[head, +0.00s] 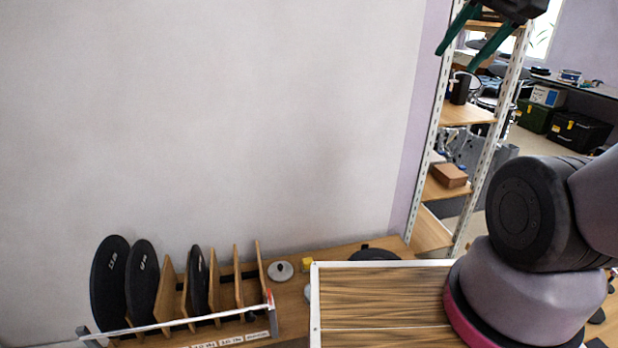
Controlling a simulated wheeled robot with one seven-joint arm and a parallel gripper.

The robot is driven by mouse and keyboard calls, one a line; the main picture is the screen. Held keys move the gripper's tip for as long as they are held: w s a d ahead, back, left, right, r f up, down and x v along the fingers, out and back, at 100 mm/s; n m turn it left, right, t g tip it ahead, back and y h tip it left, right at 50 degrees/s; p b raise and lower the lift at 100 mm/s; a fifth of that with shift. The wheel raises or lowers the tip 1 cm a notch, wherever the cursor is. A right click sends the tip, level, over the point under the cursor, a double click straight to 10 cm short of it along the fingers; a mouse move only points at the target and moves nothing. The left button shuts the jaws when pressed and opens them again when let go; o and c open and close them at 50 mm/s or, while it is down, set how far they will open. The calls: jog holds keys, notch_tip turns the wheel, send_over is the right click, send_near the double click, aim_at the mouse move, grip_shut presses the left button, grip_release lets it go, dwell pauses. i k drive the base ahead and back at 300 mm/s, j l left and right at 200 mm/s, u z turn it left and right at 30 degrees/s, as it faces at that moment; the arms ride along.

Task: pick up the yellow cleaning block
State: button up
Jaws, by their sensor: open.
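A small yellow block (307,265), likely the cleaning block, sits on the wooden bench near the wall, low in the middle of the head view. It is just right of a round white and grey object and behind the left corner of a white-edged wooden panel, so its lower part may be hidden. My gripper (457,60) shows at the upper right with two green fingers spread apart and nothing between them. It is high up and far from the yellow block.
A wooden rack (172,285) holds several black discs on the left of the bench. The white-edged wooden panel (385,290) fills the front middle. A round white and grey object (280,271) stands beside the block. A shelf unit (465,115) stands at the right, behind my arm.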

aim_at(306, 263)
jog(key=k+j, duration=0.45)
jog(key=k, duration=0.15)
jog(key=k+j, duration=0.45)
jog(key=k, duration=0.15)
jog(key=i+l, duration=0.2)
jog(key=i, duration=0.2)
jog(key=i+l, duration=0.2)
jog(key=i, duration=0.2)
jog(key=i+l, duration=0.15)
jog(key=i, duration=0.25)
jog(key=i+l, duration=0.2)
jog(key=i, duration=0.2)
jog(key=z, duration=0.05)
